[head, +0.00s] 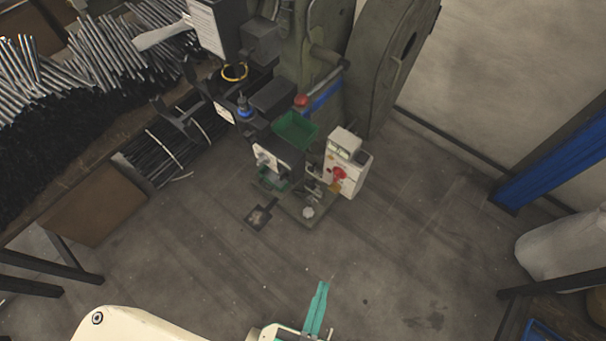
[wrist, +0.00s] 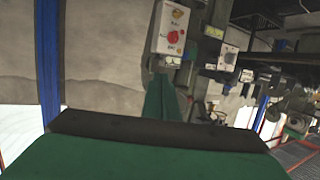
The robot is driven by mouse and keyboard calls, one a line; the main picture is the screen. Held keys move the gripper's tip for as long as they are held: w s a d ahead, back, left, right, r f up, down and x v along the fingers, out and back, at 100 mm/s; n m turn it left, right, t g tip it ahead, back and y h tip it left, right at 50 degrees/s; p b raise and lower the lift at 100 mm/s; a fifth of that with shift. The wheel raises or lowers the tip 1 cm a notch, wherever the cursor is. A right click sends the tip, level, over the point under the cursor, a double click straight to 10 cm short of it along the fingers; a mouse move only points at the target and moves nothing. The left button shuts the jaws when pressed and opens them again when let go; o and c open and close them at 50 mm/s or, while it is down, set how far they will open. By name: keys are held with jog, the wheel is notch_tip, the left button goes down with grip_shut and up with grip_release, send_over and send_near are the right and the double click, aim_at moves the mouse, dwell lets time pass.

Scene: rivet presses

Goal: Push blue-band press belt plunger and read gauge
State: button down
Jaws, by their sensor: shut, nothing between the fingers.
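The olive-green press (head: 308,45) stands at the upper middle of the head view, with a blue band (head: 322,97) across its body. A red knob (head: 302,100) sits beside the band, and a blue knob (head: 243,107) stands further left. I cannot tell which part is the belt plunger. A small white panel with a round fitting (head: 266,157) faces forward; it also shows in the wrist view (wrist: 228,59). No gauge reading is legible. My gripper (head: 322,285), with teal fingers, is shut and empty, well in front of the press; its fingers also show in the wrist view (wrist: 162,78).
A white control box with a red button (head: 341,173) stands at the press's right front. A green tray (head: 295,130) sits in front of the red knob. Metal rods (head: 100,50) fill a bench at left. A blue post (head: 555,165) stands at right. Floor between gripper and press is clear.

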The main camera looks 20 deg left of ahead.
jog(key=w+a+f+n+g, duration=0.2)
jog(key=w+a+f+n, duration=0.3)
jog(key=f, duration=0.6)
jog(key=w+a+f+n+g, duration=0.25)
jog(key=f+n, duration=0.45)
jog(key=f, duration=0.5)
jog(key=w+a+f+n+g, duration=0.1)
jog(key=w+a+f+n, duration=0.4)
jog(key=f, duration=0.6)
jog(key=w+a+n+t+h, duration=0.2)
jog(key=w+a+n+h, duration=0.3)
jog(key=w+n, duration=0.75)
jog(key=w+a+r+n+t, duration=0.2)
jog(key=w+a+r, duration=0.3)
jog(key=w+a, duration=0.1)
jog(key=shift+w+a, duration=0.15)
jog(key=shift+w, duration=0.3)
send_near(310, 170)
jog(key=x, duration=0.5)
jog(key=shift+w+a+f, duration=0.1)
jog(key=shift+f, duration=0.3)
jog(key=shift+w+d, duration=0.2)
jog(key=shift+w, duration=0.2)
